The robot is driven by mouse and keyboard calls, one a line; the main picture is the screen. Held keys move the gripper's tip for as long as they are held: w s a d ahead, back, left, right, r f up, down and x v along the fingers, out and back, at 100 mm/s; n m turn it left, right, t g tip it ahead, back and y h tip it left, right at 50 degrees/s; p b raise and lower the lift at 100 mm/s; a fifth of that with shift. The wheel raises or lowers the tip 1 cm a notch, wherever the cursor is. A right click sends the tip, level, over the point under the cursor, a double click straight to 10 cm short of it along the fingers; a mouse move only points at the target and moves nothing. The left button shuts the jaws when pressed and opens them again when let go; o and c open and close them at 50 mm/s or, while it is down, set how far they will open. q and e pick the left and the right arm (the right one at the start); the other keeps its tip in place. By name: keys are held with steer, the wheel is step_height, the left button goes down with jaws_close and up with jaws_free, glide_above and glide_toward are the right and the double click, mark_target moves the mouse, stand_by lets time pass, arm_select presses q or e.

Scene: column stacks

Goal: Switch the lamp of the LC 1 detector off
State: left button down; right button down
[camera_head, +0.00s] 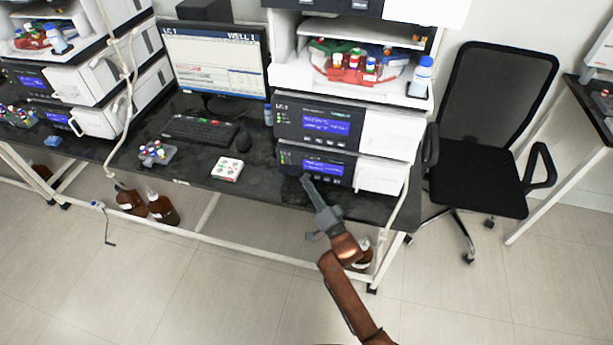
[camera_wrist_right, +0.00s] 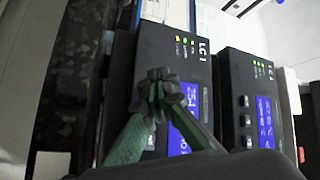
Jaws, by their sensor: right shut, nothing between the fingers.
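The LC 1 stack stands on the bench with two dark-fronted modules, an upper one (camera_head: 290,118) and a lower one (camera_head: 287,158), each with a lit blue screen. I cannot tell from labels which one is the detector. In the right wrist view, turned sideways, the lower module (camera_wrist_right: 165,50) is at left and the upper module (camera_wrist_right: 238,75) at right, both marked LC 1, with small yellow and green lights. My right gripper (camera_head: 306,180) is shut and empty before the lower module's front; its fingertips (camera_wrist_right: 160,84) cover part of that panel. Contact cannot be told. My left gripper is out of view.
A mouse (camera_head: 243,142), a keyboard (camera_head: 200,130), a white vial tray (camera_head: 227,168) and a vial rack (camera_head: 155,153) lie left of the stack. A monitor (camera_head: 215,60) stands behind. An office chair (camera_head: 490,180) is at right.

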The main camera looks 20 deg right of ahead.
steer(key=shift+w+d, duration=0.25)
steer(key=shift+d, duration=0.2)
stand_by(0.6)
steer(key=shift+s, duration=0.1)
steer(key=shift+s+a+f+p, duration=0.2)
steer(key=shift+f+p, duration=0.1)
steer(key=shift+f, duration=0.1)
steer(key=shift+s+a+f, duration=0.2)
steer(key=shift+s, duration=0.1)
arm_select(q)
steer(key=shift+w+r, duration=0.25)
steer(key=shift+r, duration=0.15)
